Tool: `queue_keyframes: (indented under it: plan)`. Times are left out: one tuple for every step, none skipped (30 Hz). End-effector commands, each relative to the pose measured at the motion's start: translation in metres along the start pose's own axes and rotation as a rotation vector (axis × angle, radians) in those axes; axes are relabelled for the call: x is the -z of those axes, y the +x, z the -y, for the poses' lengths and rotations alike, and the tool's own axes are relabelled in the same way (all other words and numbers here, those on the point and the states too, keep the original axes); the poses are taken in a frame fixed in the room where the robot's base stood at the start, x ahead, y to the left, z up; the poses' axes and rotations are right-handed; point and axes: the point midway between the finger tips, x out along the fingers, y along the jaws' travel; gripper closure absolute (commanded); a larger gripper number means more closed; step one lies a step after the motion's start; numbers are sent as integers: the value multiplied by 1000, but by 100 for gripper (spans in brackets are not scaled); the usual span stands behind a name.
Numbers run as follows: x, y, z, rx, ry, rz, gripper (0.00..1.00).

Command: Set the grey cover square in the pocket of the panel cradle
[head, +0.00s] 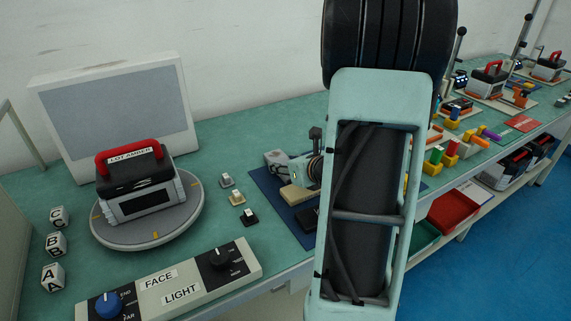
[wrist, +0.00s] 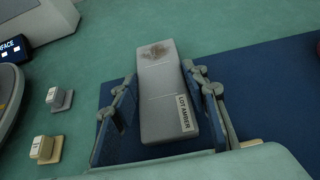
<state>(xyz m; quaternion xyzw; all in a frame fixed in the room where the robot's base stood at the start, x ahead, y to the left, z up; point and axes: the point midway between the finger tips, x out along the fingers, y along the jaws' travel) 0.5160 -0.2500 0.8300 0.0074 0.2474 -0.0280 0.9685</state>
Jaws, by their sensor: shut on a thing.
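The grey cover (wrist: 163,85) is a long flat piece with a brown smudge at its far end and a LOT AMBER label near its close end. In the wrist view it lies between the two fingers of my gripper (wrist: 160,98), which is shut on it. In the head view my gripper (head: 308,168) is over the blue mat, partly hidden by my arm, and a grey end of the cover (head: 277,159) shows to its left. I cannot pick out the panel cradle or its pocket for sure; my arm hides part of the bench.
A LOT AMBER case (head: 140,190) with a red handle stands on a round turntable (head: 150,232). Small switch blocks (head: 237,198) stand left of the blue mat (head: 268,183). A FACE/LIGHT control box (head: 180,283) lies along the front edge. Coloured blocks (head: 450,150) are to the right.

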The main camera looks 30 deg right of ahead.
Motion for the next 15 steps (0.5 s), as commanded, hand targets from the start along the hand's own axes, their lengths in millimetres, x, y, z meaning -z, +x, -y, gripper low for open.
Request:
queue_keyframes:
  plan:
    - [0, 0, 0, 0, 0, 0, 55]
    - [0, 0, 0, 0, 0, 0, 52]
    - [0, 0, 0, 0, 0, 0, 48]
    - [0, 0, 0, 0, 0, 0, 44]
    - [0, 0, 0, 0, 0, 0, 41]
    - [0, 0, 0, 0, 0, 0, 41]
    - [0, 0, 0, 0, 0, 0, 41]
    - [0, 0, 0, 0, 0, 0, 41]
    - [0, 0, 0, 0, 0, 0, 41]
    - [0, 0, 0, 0, 0, 0, 41]
    - [0, 0, 0, 0, 0, 0, 41]
    - [0, 0, 0, 0, 0, 0, 41]
    - [0, 0, 0, 0, 0, 0, 41]
    - [-1, 0, 0, 0, 0, 0, 41]
    - [-2, -1, 0, 0, 0, 0, 41]
